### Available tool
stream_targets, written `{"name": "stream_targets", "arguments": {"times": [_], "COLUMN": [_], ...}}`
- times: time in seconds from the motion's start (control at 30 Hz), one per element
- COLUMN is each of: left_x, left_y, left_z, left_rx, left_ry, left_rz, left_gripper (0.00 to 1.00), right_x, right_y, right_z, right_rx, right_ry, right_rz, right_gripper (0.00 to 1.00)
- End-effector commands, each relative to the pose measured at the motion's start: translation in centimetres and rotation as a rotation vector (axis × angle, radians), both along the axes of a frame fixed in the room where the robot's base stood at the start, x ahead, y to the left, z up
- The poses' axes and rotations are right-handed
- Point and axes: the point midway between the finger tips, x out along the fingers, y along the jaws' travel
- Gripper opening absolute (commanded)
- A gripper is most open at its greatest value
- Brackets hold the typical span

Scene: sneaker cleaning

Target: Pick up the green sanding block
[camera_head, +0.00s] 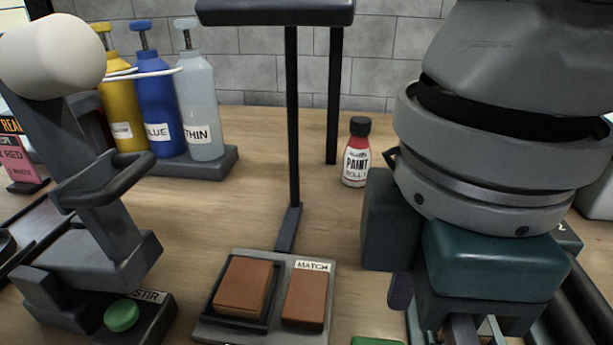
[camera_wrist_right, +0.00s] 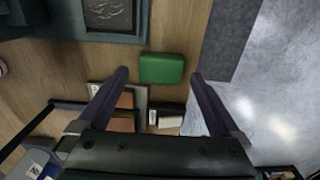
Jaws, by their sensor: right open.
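The green sanding block (camera_wrist_right: 162,68) lies on the wooden table in the right wrist view, appearing between my right gripper's fingertips. In the head view only a green strip of the block (camera_head: 376,341) shows at the bottom edge. My right gripper (camera_wrist_right: 160,76) is open and empty, with a finger on each side of the block in the picture. I cannot tell how far above the block the fingers are. In the head view my right arm covers the right side and hides most of its gripper. My left gripper is not in view.
A grey tray marked MATCH (camera_head: 212,328) with two brown blocks stands left of the green block. A stirrer (camera_head: 95,255), a rack of bottles (camera_head: 225,160), a dark post stand (camera_head: 293,130) and a paint bottle (camera_head: 356,158) stand around. Bare table lies between them.

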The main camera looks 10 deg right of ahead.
Motion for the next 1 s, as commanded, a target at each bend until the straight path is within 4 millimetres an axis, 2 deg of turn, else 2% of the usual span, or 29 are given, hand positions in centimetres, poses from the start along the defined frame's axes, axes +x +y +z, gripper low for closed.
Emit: {"name": "stream_targets", "arguments": {"times": [0.3, 0.4, 0.63, 1.0], "left_x": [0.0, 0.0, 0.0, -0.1], "left_y": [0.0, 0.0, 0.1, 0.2], "left_z": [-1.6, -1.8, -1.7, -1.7], "left_rx": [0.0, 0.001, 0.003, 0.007], "left_ry": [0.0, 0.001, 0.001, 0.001], "left_rz": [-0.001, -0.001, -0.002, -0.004], "left_gripper": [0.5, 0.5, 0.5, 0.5], "right_x": [0.0, 0.0, 0.0, 0.0], "right_y": [1.0, 1.0, 1.0, 1.0], "right_z": [-4.8, -5.4, -5.4, -5.4], "right_rx": [0.001, 0.001, 0.003, 0.002], "right_ry": [0.002, -0.001, -0.002, -0.002], "right_rz": [-0.001, -0.001, 0.0, 0.0], "right_gripper": [1.0, 1.0, 1.0, 0.58]}}
